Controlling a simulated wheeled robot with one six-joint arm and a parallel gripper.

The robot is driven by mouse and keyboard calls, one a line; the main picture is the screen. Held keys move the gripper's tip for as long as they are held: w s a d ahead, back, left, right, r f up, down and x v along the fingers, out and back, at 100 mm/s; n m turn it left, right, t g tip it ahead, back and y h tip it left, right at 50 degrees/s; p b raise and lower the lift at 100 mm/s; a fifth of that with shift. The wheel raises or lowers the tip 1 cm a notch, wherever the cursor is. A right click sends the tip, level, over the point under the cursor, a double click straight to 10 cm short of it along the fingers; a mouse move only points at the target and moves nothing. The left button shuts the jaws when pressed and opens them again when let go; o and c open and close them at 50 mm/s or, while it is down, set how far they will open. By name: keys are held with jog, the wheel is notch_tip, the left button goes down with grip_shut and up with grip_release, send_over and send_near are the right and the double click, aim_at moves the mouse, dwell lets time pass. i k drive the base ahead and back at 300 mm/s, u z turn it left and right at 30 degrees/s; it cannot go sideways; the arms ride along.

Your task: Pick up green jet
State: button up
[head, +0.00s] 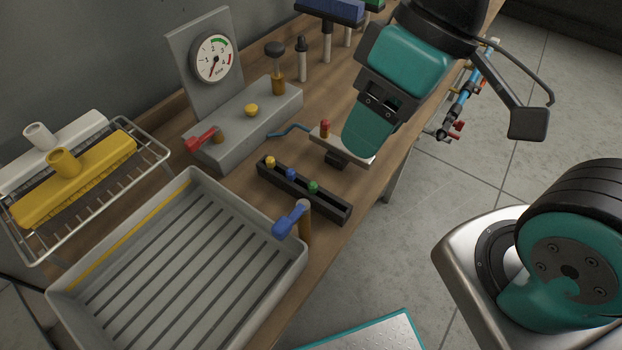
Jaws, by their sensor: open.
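The green jet (313,187) is a small green-topped piece standing in a dark slotted rack (334,207) on the wooden bench. A yellow jet (270,162) and a blue jet (290,174) stand in the same rack, to its upper left. My gripper (365,148) is above the bench, up and to the right of the green jet and apart from it. Its teal finger points down in front of a pale block; the other finger is hidden. It is open, and I see nothing held in it.
A blue-handled valve on a post (304,222) rises close to the rack's near end. A grey ribbed tray (275,262) lies below left. A gauge stand (180,48) is behind.

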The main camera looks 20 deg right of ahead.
aim_at(312, 188)
jog(key=z, duration=0.55)
jog(key=k, duration=1.3)
jog(key=u, duration=0.25)
jog(key=i, duration=0.85)
jog(key=u, duration=0.3)
